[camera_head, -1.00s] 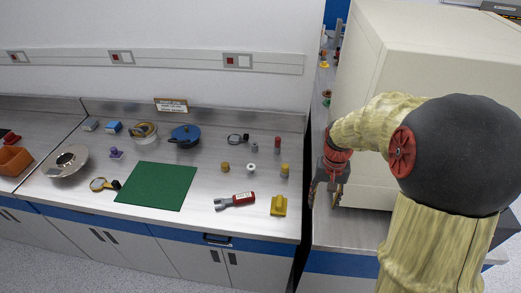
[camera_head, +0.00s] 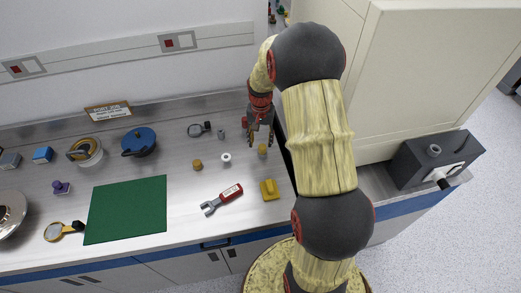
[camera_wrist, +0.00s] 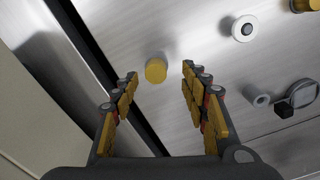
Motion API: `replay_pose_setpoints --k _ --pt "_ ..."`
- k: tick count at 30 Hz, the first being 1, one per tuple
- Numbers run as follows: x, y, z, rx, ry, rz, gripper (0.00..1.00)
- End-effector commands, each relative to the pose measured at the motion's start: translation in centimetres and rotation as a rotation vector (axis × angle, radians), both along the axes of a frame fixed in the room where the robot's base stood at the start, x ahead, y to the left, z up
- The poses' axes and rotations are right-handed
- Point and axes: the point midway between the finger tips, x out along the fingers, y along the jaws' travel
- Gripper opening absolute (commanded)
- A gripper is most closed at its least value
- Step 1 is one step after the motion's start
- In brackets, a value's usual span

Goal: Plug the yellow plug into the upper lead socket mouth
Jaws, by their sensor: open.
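The yellow plug appears to be the short upright yellow cylinder (camera_head: 262,151) on the steel bench, near its right end; the wrist view shows it (camera_wrist: 156,70) from above. My gripper (camera_head: 261,138) is above and close to it. In the wrist view my open gripper (camera_wrist: 160,82) has its fingers spread, with the yellow cylinder ahead between the fingertip lines and nothing held. A dark grey box (camera_head: 412,165) at the right has a round fitting on top and a tube on its front. I cannot tell whether either is the upper lead socket mouth.
Near the yellow cylinder are a white ring-like cylinder (camera_head: 226,159), a mustard cylinder (camera_head: 197,165), a yellow block (camera_head: 269,190) and a red-handled wrench (camera_head: 222,199). A green mat (camera_head: 125,208) lies left. A large cream cabinet (camera_head: 440,70) stands right, past a dark gap.

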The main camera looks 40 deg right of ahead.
Motion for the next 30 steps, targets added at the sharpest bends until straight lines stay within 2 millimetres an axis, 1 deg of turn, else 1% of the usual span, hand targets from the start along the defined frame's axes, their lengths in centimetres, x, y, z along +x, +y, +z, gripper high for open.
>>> replay_pose_setpoints --k 5,9,13,20,30 --pt "0.1 -0.5 -1.6 0.000 0.001 0.000 0.45" --pt "0.2 -0.9 -3.7 0.001 0.002 0.000 0.45" --pt "0.2 -0.9 -5.0 0.000 0.000 0.001 0.45" --pt "0.2 -0.9 -5.1 -0.001 -0.001 0.001 0.45" --pt "0.3 -0.9 -5.1 -0.001 -0.001 0.001 0.26"
